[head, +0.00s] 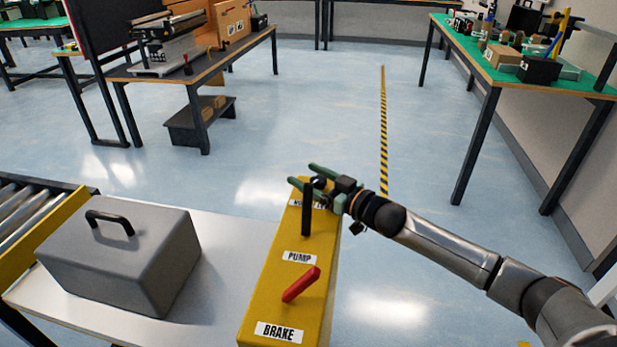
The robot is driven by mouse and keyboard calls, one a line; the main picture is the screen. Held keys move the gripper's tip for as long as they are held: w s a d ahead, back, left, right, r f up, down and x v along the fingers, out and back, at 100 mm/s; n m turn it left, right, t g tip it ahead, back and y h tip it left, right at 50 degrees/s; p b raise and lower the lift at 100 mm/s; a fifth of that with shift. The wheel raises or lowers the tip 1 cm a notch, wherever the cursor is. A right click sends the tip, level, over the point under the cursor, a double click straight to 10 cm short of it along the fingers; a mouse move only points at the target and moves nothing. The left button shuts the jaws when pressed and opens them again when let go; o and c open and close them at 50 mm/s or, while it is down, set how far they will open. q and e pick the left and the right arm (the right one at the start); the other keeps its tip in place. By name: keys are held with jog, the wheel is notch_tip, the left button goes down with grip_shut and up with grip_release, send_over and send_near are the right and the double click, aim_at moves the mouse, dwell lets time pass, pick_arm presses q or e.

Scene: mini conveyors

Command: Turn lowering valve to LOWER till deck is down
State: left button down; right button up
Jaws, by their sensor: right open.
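The yellow control box (262,290) stands at the right side of the pale deck (228,245). It bears a PUMP label (299,257), a BRAKE label (279,331), a red lever (301,285) between them, and an upright black handle (307,212). A third label (298,203) at the far end is partly hidden and unreadable. My right gripper (302,174) is open, its green fingers pointing left over that far end, just beyond the black handle. The lowering valve is not clearly visible; the gripper may hide it. My left gripper is out of view.
A grey case (125,258) with a black handle sits on the deck. A roller conveyor (30,212) with a yellow side rail adjoins it at left. Workbenches stand at back left and right (487,68). The floor between is clear, with a striped line (383,130).

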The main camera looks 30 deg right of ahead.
jog(key=shift+w, duration=0.1)
jog(key=shift+c, duration=0.3)
grip_shut()
dwell(0.4)
